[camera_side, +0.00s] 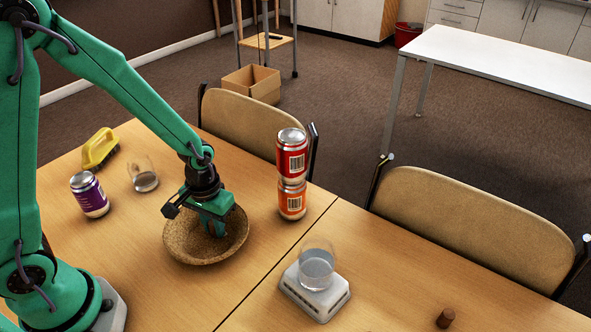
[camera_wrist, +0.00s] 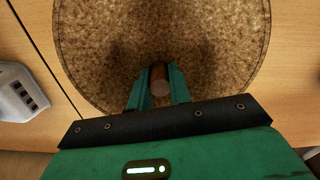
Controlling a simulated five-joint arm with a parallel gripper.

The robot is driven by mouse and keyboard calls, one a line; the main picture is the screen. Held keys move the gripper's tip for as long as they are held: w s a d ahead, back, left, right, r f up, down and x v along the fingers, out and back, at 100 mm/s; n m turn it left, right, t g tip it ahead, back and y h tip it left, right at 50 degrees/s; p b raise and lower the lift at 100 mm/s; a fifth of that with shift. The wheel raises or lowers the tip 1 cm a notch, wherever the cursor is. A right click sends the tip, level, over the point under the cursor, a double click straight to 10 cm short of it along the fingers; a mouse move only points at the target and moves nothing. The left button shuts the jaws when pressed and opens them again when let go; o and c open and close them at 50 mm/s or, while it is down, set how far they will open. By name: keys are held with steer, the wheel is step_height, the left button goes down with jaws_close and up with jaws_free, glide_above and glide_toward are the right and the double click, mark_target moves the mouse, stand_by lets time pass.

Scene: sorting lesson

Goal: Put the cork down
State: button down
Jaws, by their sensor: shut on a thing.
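My gripper (camera_side: 214,229) reaches down into a round, speckled brown bowl (camera_side: 187,249) in the side view. In the wrist view my gripper (camera_wrist: 159,92) has its two green fingers shut on a small brown cork (camera_wrist: 160,79), one finger on each side. The bowl (camera_wrist: 90,45) fills the background behind the cork there. The fingers hide the cork in the side view, and I cannot tell whether it touches the bowl's bottom. A second small brown cork-like cylinder (camera_side: 446,318) stands apart on the table at the lower right.
Two stacked cans, red (camera_side: 291,152) over orange (camera_side: 292,199), stand right of the bowl. A glass (camera_side: 317,264) sits on a white device (camera_side: 315,296). A purple can (camera_side: 89,195), an empty-looking glass (camera_side: 143,175) and a yellow brush (camera_side: 99,149) are left. Chairs line the far edge.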

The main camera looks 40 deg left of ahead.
steer(key=shift+f, duration=0.15)
steer(key=c, duration=1.3)
jaws_free()
step_height(320, 180, up, 12)
steer(key=shift+r, duration=0.2)
